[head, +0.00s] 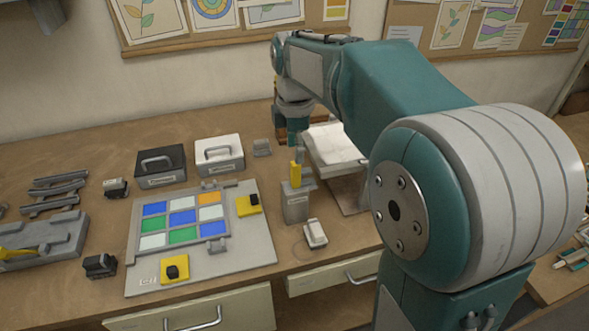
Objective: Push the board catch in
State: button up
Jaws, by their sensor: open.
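A grey board (258,250) lies on the bench, holding a framed panel (183,217) of blue, green, white and orange panes. Two yellow blocks with black knobs sit on the board, one at the panel's right (246,207) and one at the front left (174,270). Small grey clips show at the panel's front right (217,247) and back edge (222,184). I cannot tell which of these is the catch. My gripper (299,152) points down behind the grey holder, right of the board and apart from it. It is open; its fingertips are small and partly hidden.
A grey holder (296,206) with a yellow-handled item stands right of the board, a small white-topped block (315,234) before it. Black (161,167) and white (219,155) handled boxes stand behind. A white pad (335,145) lies at right. Grey racks fill the left.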

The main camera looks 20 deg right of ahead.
aim_at(295, 173)
notch_tip(295, 173, down, 7)
dwell(0.3)
grip_shut()
